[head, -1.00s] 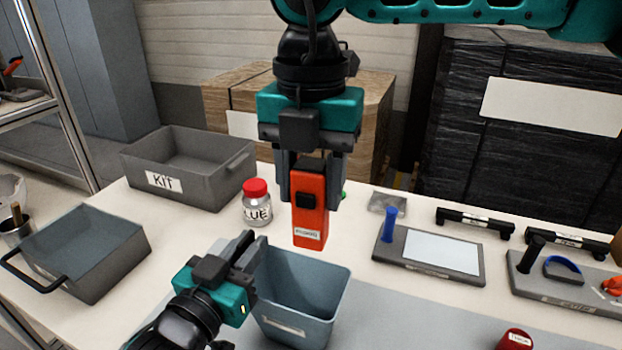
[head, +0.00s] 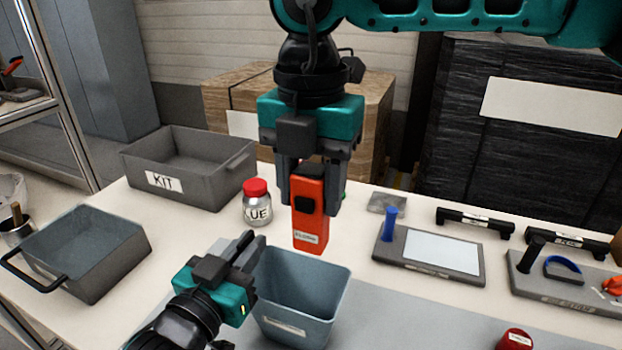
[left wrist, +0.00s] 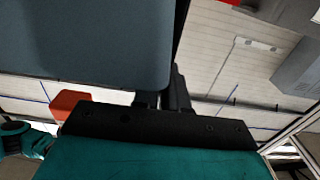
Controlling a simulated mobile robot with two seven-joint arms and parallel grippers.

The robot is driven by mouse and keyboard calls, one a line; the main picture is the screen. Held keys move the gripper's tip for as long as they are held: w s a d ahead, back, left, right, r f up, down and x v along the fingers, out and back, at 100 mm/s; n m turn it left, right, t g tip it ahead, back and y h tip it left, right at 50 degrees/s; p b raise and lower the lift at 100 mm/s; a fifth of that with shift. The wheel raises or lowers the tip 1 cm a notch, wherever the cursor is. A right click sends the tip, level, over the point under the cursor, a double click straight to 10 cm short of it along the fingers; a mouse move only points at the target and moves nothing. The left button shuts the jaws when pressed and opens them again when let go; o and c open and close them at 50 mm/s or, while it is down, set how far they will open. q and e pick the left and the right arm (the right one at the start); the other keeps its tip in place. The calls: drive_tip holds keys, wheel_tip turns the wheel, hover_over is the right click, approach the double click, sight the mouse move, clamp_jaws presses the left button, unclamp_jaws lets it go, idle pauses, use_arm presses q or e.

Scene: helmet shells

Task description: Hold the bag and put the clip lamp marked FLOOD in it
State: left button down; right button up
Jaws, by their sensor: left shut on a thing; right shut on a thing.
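The bag shows as an open-topped blue-grey bin (head: 297,328) on the front of the table. My left gripper (head: 250,250) is shut on its left rim. In the left wrist view the bag's wall (left wrist: 90,40) fills the upper left. My right gripper (head: 310,195) points down and is shut on the orange clip lamp (head: 309,225), whose small label is hard to read. The lamp hangs upright above the back part of the bag's opening, apart from it. An orange-red patch (left wrist: 75,103) in the left wrist view looks like the lamp.
A grey KIT bin (head: 205,185) and a red-lidded jar (head: 257,208) stand behind the bag. A grey handled tray (head: 95,265) is at left. A board with a blue handle (head: 415,262), black handles (head: 475,222) and a red-capped item (head: 515,340) lie right.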

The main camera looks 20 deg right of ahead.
sight(311, 211)
drive_tip(key=shift+f, duration=7.7)
drive_tip(key=o, duration=1.2)
drive_tip(key=shift+c, duration=0.2)
wheel_tip(311, 211, up, 12)
drive_tip(key=shift+r, duration=0.1)
use_arm(q)
drive_tip(key=c, duration=1.1)
unclamp_jaws()
